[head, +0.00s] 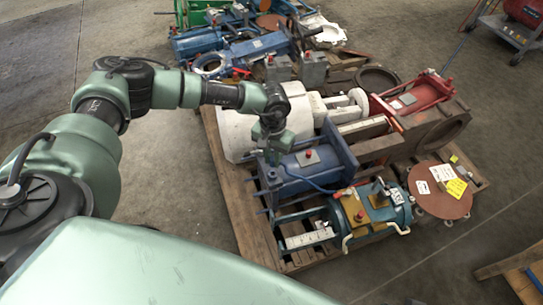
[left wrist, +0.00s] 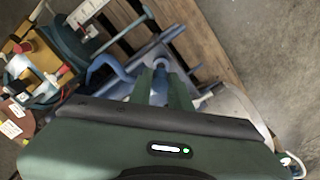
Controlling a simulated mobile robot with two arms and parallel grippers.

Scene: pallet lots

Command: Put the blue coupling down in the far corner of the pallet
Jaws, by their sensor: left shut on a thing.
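My left gripper (head: 272,154) is over the near-left part of the wooden pallet (head: 247,228), beside a large blue actuator (head: 312,170). In the left wrist view its two green fingers (left wrist: 163,88) are shut on a small blue piece, which I take to be the blue coupling (left wrist: 160,84). Much of this piece is hidden by the fingers and the gripper body. In the head view I cannot make it out clearly. Whether it touches anything below I cannot tell. My right gripper is not in view.
The pallet is crowded: a white cylinder (head: 238,135), a red-framed valve (head: 412,97), a teal actuator (head: 368,210) and a brown disc (head: 440,190). Bare slats show along the left edge. Another heap of parts (head: 215,45) lies behind. Concrete floor is clear at left.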

